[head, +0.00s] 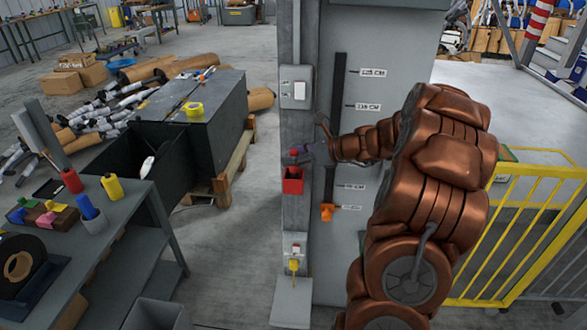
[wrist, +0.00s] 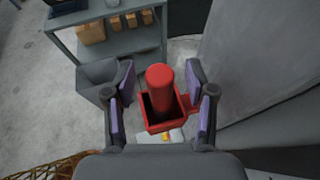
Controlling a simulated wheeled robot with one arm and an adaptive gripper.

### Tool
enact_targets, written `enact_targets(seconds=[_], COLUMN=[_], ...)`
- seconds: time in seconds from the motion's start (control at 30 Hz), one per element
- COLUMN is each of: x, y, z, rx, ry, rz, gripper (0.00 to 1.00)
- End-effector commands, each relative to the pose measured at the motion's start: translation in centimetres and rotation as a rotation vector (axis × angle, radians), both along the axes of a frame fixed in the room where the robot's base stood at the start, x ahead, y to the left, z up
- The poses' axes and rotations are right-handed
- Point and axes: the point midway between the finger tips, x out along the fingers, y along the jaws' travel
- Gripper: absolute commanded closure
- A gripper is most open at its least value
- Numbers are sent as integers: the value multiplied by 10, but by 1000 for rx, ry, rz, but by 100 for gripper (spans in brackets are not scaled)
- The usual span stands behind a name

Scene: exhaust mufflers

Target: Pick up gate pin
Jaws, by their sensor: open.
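A red cylinder, which looks like the gate pin (wrist: 159,88), stands in an open red holder (wrist: 154,126) in the wrist view. Its rounded top rises above the rim and its lower end is hidden inside. In the head view the red holder (head: 292,186) is mounted on the grey post, with a bit of red (head: 294,152) showing above it near my fingers. My gripper (head: 312,150) is at the post just above the holder. In the wrist view its purple-padded fingers (wrist: 160,88) are spread on both sides of the cylinder, with gaps visible.
The grey post (head: 296,125) carries a switch box (head: 295,88) above the holder and a small box with a yellow part (head: 294,265) below. A grey panel with an orange clip (head: 327,212) stands right of it. A yellow railing (head: 510,230) is at right, a workbench (head: 120,215) at left.

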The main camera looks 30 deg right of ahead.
Motion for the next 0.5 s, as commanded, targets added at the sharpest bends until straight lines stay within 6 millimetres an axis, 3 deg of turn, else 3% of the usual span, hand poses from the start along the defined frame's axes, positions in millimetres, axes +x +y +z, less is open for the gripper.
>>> enact_targets(seconds=[0.13,0.5], x=[0,0], y=[0,0], z=[0,0], rx=[0,0], ry=[0,0], rz=[0,0], gripper=[46,84])
